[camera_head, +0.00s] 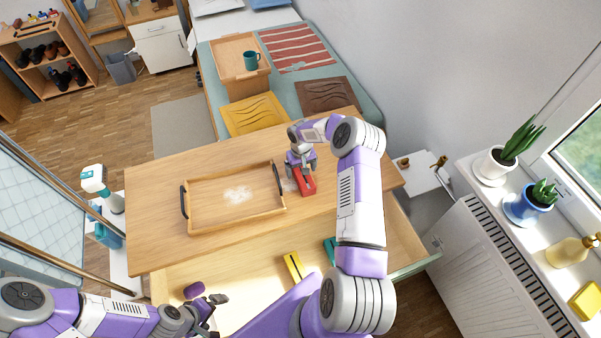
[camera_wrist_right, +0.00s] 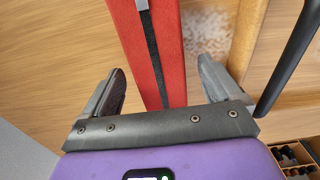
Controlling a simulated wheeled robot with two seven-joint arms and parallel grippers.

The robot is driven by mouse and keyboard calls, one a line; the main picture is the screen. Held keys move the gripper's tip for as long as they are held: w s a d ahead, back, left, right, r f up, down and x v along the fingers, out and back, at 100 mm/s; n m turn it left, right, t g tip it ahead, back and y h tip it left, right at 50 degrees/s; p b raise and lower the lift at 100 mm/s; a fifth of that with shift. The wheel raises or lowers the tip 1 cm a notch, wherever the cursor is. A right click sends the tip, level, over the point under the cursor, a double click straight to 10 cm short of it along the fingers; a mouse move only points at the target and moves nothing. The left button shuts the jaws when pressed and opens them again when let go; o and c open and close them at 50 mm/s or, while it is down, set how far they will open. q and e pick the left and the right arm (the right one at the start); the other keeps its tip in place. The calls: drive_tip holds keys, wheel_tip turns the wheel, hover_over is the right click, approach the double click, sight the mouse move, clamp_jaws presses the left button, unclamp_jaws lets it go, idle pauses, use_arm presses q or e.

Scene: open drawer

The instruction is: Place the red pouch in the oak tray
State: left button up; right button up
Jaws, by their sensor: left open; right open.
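The red pouch (camera_head: 306,184) lies on the wooden tabletop, just right of the oak tray (camera_head: 236,221). It has a dark strip along it, and in the right wrist view the pouch (camera_wrist_right: 157,45) runs between the open fingers. My right gripper (camera_head: 301,168) is open over the pouch's far end; I cannot tell whether the fingers touch it. The oak tray has black handles and a pale patch on its floor; its edge shows in the right wrist view (camera_wrist_right: 247,40). My left gripper (camera_head: 212,305) is open and empty over the open drawer's left part.
The open drawer (camera_head: 180,275) below the table's front edge holds a yellow item (camera_head: 293,265), a teal item (camera_head: 330,248) and a purple item (camera_head: 194,290). A bed with a cup (camera_head: 251,60) on a board stands behind the table. A radiator (camera_head: 490,275) is at right.

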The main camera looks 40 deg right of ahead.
drive_tip(key=shift+f, duration=0.65)
drive_tip(key=shift+r, duration=0.15)
drive_tip(key=c, duration=1.2)
